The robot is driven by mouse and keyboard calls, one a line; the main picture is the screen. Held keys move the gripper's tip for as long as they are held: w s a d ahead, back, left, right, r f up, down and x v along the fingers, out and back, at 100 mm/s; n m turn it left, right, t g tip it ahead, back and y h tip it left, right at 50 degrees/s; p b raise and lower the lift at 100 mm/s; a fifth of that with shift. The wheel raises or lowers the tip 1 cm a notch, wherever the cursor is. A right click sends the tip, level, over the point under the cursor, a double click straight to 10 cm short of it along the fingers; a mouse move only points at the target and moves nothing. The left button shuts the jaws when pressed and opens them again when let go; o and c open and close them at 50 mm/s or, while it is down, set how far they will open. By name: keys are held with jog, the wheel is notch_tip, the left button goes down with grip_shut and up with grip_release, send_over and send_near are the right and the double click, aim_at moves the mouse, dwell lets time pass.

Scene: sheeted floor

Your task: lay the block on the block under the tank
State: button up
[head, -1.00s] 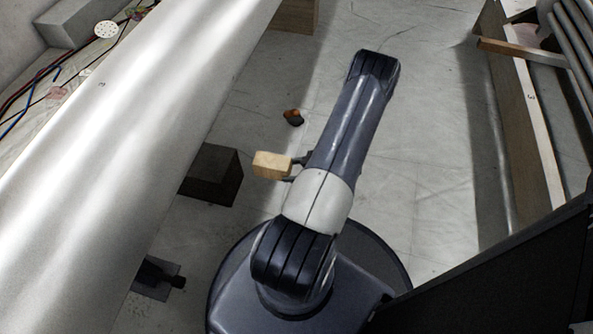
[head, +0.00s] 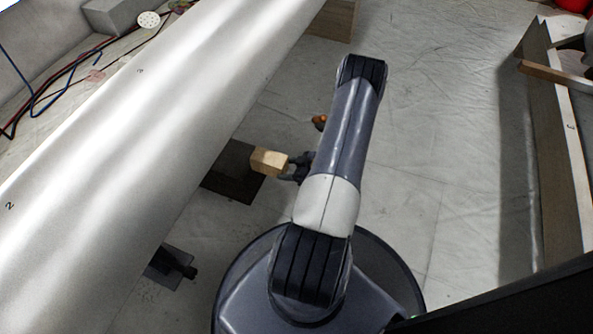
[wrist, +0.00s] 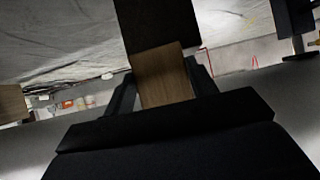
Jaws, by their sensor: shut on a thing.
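My gripper (head: 290,166) is shut on a small light wooden block (head: 268,162), held out to the left of my arm. A dark, flat-topped block (head: 228,178) sits on the floor, partly hidden under the big silver tank (head: 140,115). In the head view the held block overlaps the dark block's upper right corner; the height gap is unclear. In the wrist view the wooden block (wrist: 164,75) lies between my fingers (wrist: 163,88), and the dark block (wrist: 157,22) shows right beyond it. I cannot tell whether they touch.
A wooden block (head: 336,22) stands by the tank's far end. A small orange and dark item (head: 319,122) lies on the floor. A dark plate with a fitting (head: 170,268) lies by the tank's near side. Floor right of my arm is clear up to a long wooden beam (head: 558,150).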

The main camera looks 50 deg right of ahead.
jog(key=shift+w+a+f, duration=0.1)
jog(key=shift+w+a, duration=0.1)
jog(key=shift+w, duration=0.25)
jog(key=shift+w+a+f, duration=0.1)
jog(key=shift+w+a, duration=0.1)
jog(key=shift+w, duration=0.25)
jog(key=w+a+b, duration=0.2)
jog(key=w+a, duration=0.2)
jog(key=w, duration=0.7)
jog(key=shift+a+f+b, duration=0.15)
jog(key=shift+a+b, duration=0.1)
jog(key=shift+b, duration=0.15)
jog(key=shift+w, duration=0.15)
jog(key=o, duration=1.1)
